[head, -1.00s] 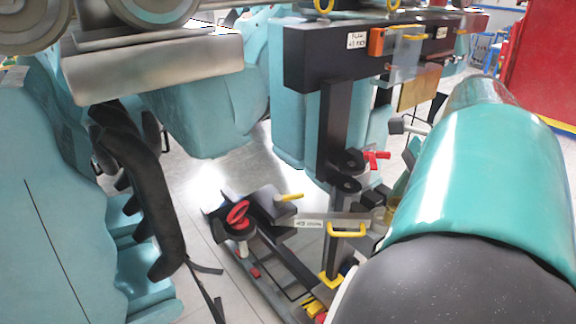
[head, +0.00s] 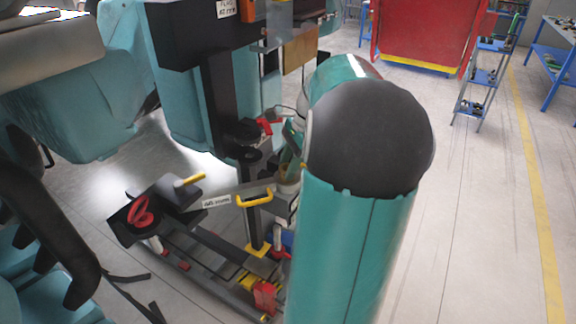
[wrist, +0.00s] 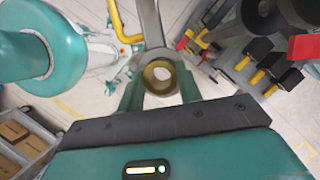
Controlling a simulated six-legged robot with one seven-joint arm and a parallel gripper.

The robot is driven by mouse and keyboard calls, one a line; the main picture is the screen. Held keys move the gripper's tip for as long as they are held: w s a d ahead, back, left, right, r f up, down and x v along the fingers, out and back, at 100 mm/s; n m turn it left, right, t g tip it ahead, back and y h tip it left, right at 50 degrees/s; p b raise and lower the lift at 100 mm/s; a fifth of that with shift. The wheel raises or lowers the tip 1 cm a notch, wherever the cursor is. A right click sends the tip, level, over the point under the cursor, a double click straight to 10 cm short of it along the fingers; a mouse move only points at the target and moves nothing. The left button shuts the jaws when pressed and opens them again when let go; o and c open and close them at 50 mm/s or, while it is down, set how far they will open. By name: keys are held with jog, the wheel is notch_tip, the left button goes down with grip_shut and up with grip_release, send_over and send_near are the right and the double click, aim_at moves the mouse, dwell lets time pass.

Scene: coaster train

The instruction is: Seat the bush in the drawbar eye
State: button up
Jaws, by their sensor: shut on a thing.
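In the wrist view my gripper (wrist: 160,84) has its two teal fingers on either side of the brass bush (wrist: 160,91), a ring with an open hole, and is shut on it. The grey drawbar (wrist: 150,24) runs up the picture from behind the bush. Its eye is mostly hidden by the bush, so I cannot tell whether the bush is above it or in it. In the head view the drawbar (head: 222,199), with a white label and a yellow handle (head: 256,200), ends at the brass bush (head: 288,187). My arm partly hides the gripper there.
A dark upright post (head: 219,100) stands behind the drawbar. A red knob (head: 141,210) and a dark block sit on the rail frame at left. Teal train seats flank the left side.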

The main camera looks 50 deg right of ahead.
jog(key=shift+f, duration=0.3)
jog(key=shift+f, duration=0.15)
